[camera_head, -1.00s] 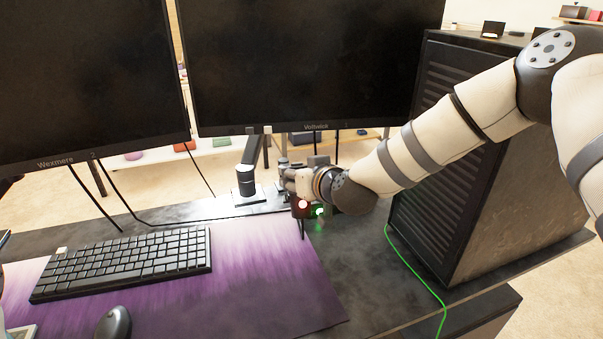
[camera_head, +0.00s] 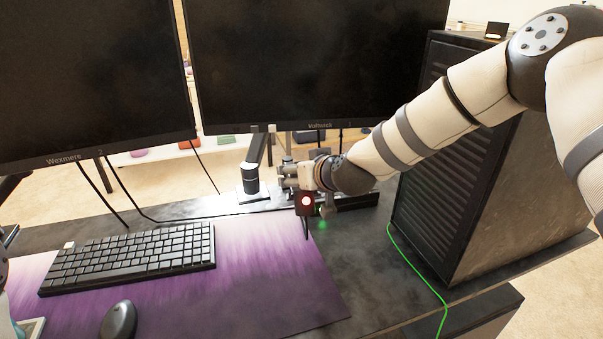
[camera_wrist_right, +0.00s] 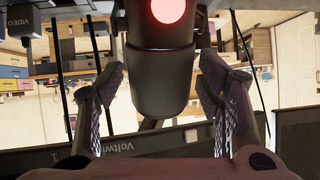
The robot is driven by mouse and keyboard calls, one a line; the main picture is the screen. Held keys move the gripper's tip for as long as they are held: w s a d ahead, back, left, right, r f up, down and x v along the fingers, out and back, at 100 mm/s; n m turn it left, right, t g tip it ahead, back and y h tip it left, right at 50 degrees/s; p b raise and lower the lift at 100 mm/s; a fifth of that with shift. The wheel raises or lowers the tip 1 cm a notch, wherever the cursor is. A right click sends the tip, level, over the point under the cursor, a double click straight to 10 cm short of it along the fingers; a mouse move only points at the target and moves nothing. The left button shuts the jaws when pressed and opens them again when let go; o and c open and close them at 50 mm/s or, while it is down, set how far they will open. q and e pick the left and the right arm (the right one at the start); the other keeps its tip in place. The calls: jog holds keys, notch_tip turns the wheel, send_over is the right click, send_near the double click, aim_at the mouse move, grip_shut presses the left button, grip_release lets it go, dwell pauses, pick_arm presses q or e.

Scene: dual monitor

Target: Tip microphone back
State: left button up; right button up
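In the right wrist view a dark rounded cylinder with a glowing red light, which I take to be the microphone (camera_wrist_right: 165,75), stands between the two fingers. My right gripper (camera_wrist_right: 170,90) is open, with one finger on each side and a visible gap to the cylinder. In the head view my right gripper (camera_head: 292,176) is under the right monitor. A dark block with a red light (camera_head: 306,203) shows just in front of it; most of the microphone's body is hidden by the gripper. My left gripper is not clearly in view.
A short black cylinder (camera_head: 250,181) on a pale base stands left of the gripper. The right monitor (camera_head: 315,60) hangs just above. A computer tower (camera_head: 470,170) stands right. A keyboard (camera_head: 130,257) and mouse (camera_head: 118,319) lie on the purple mat (camera_head: 260,290).

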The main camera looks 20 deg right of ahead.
jog(key=v, duration=1.2)
